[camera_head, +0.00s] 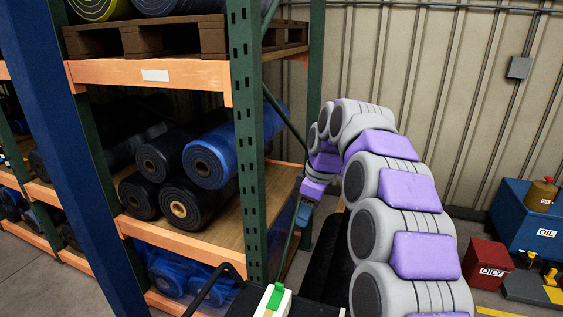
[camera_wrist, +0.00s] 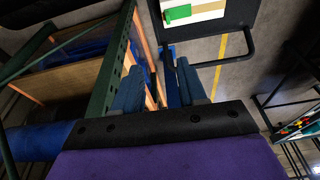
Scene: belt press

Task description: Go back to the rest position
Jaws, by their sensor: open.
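My arm arches up from the lower right in the head view and bends down toward the rack. My gripper (camera_head: 304,212) hangs at its far end, just right of the green rack post, partly hidden by distance. In the wrist view, the two blue fingers of my gripper (camera_wrist: 160,82) stand apart with nothing between them. I cannot tell how near the fingers are to the post.
The rack (camera_head: 247,150) holds several dark and blue rolls (camera_head: 203,160) on the left. A red oily bin (camera_head: 487,264) and blue oil box (camera_head: 525,225) stand right.

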